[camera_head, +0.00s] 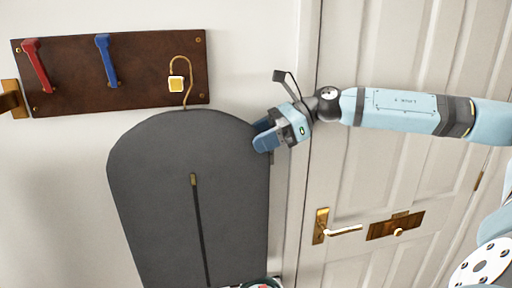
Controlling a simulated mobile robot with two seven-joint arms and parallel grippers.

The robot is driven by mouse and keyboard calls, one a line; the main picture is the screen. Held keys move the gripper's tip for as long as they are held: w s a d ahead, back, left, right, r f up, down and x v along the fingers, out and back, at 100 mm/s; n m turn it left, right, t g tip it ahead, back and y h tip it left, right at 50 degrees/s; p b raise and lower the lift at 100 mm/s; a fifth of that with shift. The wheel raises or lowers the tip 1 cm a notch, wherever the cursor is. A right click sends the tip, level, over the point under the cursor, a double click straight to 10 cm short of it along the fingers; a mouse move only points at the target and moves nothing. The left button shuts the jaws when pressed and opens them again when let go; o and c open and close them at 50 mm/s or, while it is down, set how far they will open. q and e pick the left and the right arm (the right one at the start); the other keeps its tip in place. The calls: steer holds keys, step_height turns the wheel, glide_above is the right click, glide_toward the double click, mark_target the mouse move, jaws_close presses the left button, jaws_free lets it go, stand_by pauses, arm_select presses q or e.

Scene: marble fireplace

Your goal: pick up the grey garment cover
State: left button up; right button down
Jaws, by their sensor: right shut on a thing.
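The grey garment cover (150,190) hangs below a brown wooden hook board (70,75), with a dark zip line and a small brass-coloured pull down its front. A brass-coloured hanger hook (189,80) rises from its top in front of a square brass hook on the board. Whether the hook still rests on the board's hook I cannot tell. My right gripper (262,140) comes in from the right and is shut on the cover's upper right edge. My left gripper is not in view.
A red hook (37,66) and a blue hook (107,60) sit on the board. A panelled white door (400,185) with a brass handle (340,231) stands close on the right, behind my right arm. The wall left of the cover is clear.

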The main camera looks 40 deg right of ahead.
steer(key=shift+s+d+f+b, duration=0.1)
steer(key=shift+s+d+b, duration=0.1)
steer(key=shift+d+b, duration=0.2)
steer(key=s+d+b, duration=0.6)
steer(key=s+d, duration=0.2)
steer(key=d, duration=0.6)
steer(key=shift+s+r, duration=0.2)
steer(key=shift+s, duration=0.05)
stand_by(0.5)
